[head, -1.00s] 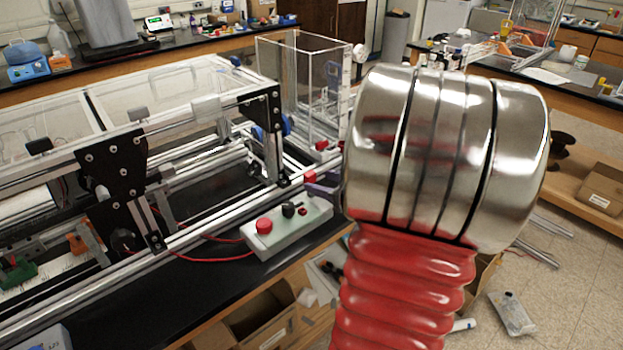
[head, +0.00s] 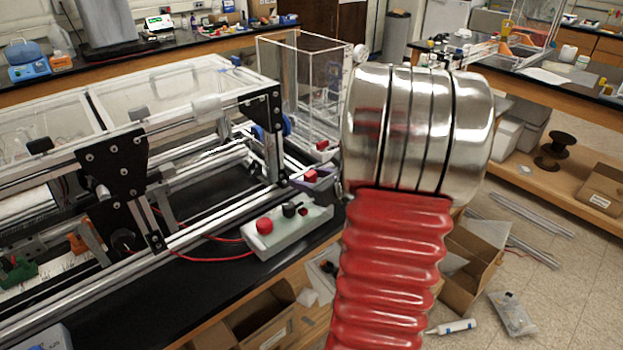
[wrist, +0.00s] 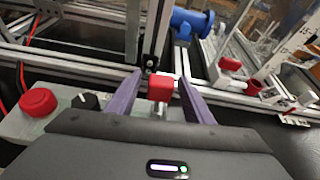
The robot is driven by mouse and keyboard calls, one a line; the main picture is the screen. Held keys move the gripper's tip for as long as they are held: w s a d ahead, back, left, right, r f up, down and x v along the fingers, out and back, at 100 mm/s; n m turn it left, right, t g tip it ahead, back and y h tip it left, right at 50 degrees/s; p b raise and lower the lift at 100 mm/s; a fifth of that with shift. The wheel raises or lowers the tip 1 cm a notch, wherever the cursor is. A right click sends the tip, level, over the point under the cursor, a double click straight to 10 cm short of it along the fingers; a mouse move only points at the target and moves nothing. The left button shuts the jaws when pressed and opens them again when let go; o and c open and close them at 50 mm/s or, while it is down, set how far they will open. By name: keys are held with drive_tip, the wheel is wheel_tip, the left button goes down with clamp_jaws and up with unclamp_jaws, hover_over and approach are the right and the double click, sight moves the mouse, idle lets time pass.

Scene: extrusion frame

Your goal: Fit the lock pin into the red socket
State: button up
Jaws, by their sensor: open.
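In the wrist view my gripper (wrist: 160,76) is open, with its two purple fingers spread. A red block (wrist: 160,88) shows between them with a short grey shaft below it, apparently the lock pin's head; I cannot tell whether a finger touches it. In the head view it is probably the small red block (head: 310,176) by the frame's right end, with a bit of purple finger beside it. A red cup-like part (wrist: 253,87), possibly the red socket, lies to the right in the wrist view. My arm hides much of the gripper in the head view.
A pale control box (head: 285,232) with a red button and black knob stands close to my gripper. The aluminium extrusion frame (head: 180,235) runs along the black bench. Another red block (wrist: 230,63) and a blue cylindrical part (wrist: 190,22) are beyond the fingers.

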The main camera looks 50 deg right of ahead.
drive_tip(key=shift+x, duration=1.3)
drive_tip(key=shift+c, duration=0.5)
drive_tip(key=c, duration=1)
